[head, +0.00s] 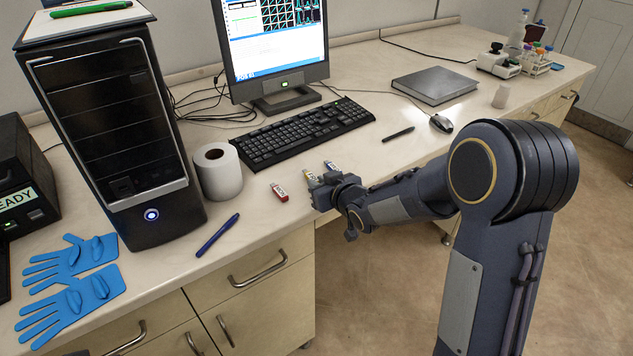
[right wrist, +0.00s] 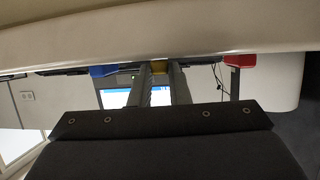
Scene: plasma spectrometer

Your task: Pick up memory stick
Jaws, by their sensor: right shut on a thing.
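Three small memory sticks are at the front edge of the desk. A red one (head: 280,192) lies left of my right gripper (head: 318,187). A yellow one (head: 311,178) is at the fingertips. A third one (head: 331,167) lies just behind the gripper; it looks blue in the right wrist view (right wrist: 103,71). In that view, which is upside down, my right fingers (right wrist: 159,76) are shut on the yellow stick (right wrist: 158,67), with the red stick (right wrist: 239,60) off to the right. I cannot tell whether the yellow stick is clear of the desk. My left gripper is not in view.
A keyboard (head: 303,133) and monitor (head: 271,45) stand behind the sticks. A paper roll (head: 218,171), blue pen (head: 217,235), computer tower (head: 112,125) and blue gloves (head: 70,285) are to the left.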

